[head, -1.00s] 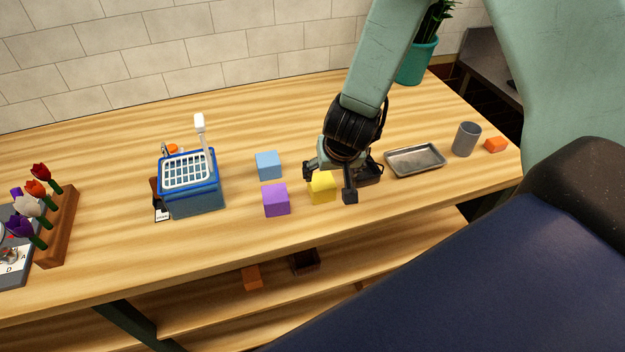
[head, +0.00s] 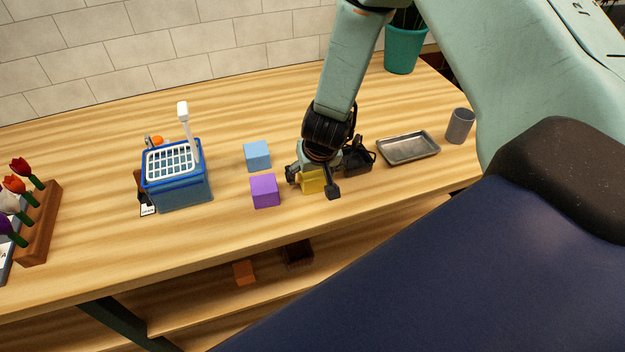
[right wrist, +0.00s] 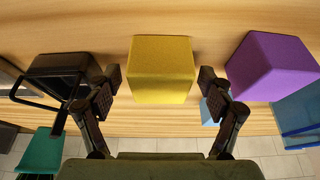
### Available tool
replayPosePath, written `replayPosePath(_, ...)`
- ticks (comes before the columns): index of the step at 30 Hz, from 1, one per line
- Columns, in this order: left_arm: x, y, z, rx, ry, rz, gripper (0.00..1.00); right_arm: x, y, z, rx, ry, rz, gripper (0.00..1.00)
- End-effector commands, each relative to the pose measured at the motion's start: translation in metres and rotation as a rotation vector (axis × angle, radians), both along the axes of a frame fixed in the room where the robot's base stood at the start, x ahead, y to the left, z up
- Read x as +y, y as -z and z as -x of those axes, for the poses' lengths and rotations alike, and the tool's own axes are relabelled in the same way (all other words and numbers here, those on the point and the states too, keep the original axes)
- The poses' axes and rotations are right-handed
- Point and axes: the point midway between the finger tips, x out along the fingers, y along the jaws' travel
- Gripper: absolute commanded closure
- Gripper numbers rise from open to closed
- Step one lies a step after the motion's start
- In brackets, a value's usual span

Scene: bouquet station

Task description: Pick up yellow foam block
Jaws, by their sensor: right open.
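The yellow foam block (head: 313,182) sits on the wooden table, partly hidden under my right gripper (head: 312,184) in the head view. In the right wrist view the yellow block (right wrist: 162,70) lies between the two open fingers (right wrist: 160,84) of my right gripper, with a visible gap on both sides. The gripper points down over the block and holds nothing. My left gripper is not in view.
A purple block (head: 265,190) stands close left of the gripper, a light blue block (head: 257,156) behind it. A black basket (head: 358,160) is close on the right, then a metal tray (head: 408,148) and grey cup (head: 459,126). A blue basket (head: 180,190) stands left.

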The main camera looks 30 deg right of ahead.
Motion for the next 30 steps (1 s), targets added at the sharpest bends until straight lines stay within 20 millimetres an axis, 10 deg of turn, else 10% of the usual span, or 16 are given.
replayPosePath(9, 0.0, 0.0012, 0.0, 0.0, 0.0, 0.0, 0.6, -0.0013, 0.004, -0.0027, 0.0, 0.0, -0.001, 0.2)
replayPosePath(22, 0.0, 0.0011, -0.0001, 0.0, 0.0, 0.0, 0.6, -0.0013, 0.0038, -0.0026, -0.001, 0.0, 0.0, 0.56)
replayPosePath(30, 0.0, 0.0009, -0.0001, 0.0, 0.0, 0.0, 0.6, -0.0013, 0.0035, -0.0026, 0.0, 0.0, 0.0, 0.58)
